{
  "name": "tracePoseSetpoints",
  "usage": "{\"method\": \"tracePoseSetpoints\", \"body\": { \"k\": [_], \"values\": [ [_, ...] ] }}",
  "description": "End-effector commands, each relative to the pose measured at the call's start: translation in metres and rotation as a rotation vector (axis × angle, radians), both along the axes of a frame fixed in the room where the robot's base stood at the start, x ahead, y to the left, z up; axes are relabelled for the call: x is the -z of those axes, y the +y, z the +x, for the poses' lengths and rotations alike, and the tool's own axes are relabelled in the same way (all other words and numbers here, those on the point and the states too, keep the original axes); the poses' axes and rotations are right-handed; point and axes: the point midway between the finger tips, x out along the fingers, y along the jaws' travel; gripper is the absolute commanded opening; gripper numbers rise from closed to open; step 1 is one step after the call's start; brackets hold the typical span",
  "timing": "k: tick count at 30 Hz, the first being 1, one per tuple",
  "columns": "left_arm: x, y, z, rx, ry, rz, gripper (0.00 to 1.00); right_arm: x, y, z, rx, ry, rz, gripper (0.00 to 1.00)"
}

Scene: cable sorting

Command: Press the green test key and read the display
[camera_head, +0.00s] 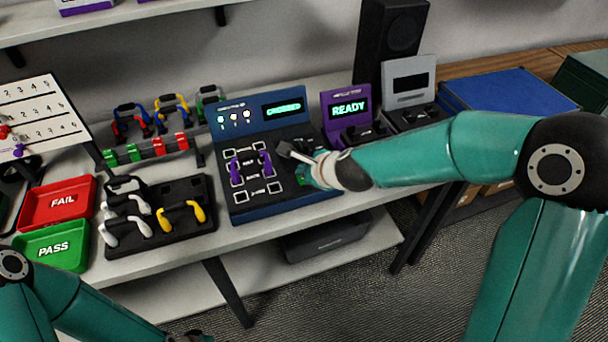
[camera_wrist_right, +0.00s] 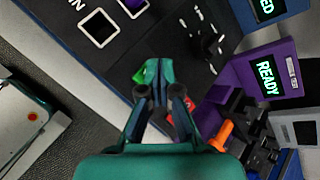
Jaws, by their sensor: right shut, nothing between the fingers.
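The blue cable tester (camera_head: 232,122) stands mid-bench, its display (camera_head: 283,107) lit with what looks like "CROSSED". A purple cable (camera_head: 236,172) with two handle-like connectors sits on its socket panel. My right gripper (camera_head: 312,177) is over the right side of the panel. In the right wrist view the right gripper (camera_wrist_right: 158,72) is shut and empty, its tips close beside the green key (camera_wrist_right: 139,75). They partly cover the key, so contact cannot be told.
A purple unit (camera_head: 331,100) reads "READY", with a grey unit (camera_head: 408,75) beside it. Left are a red FAIL tray (camera_head: 30,207), a green PASS tray (camera_head: 68,262), a black holder (camera_head: 120,245) with white and yellow cables, and a rack of coloured cables (camera_head: 172,105).

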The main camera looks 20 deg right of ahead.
Motion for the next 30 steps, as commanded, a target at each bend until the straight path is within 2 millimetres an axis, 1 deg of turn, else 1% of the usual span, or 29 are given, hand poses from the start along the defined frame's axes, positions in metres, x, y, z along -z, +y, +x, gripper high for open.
{"method": "tracePoseSetpoints", "body": {
  "k": [1, 3, 13, 17, 30],
  "values": [
    [-0.005, 0.000, 0.000, 0.000, 0.000, 0.000, 0.40, -0.006, 0.000, 0.000, 0.000, 0.000, 0.000, 0.00],
    [-0.007, 0.000, 0.000, 0.000, 0.000, 0.000, 0.40, -0.008, 0.000, 0.000, 0.000, 0.000, 0.000, 0.00],
    [-0.007, 0.000, 0.000, 0.000, 0.000, 0.000, 0.40, -0.008, 0.000, 0.000, 0.001, -0.001, 0.000, 0.00],
    [-0.011, 0.000, 0.000, 0.000, 0.000, 0.000, 0.40, -0.012, 0.000, 0.000, 0.000, -0.001, 0.000, 0.00],
    [-0.053, 0.000, 0.000, 0.000, 0.000, 0.000, 0.40, -0.055, 0.000, 0.000, 0.001, -0.001, 0.001, 0.00]
  ]
}}
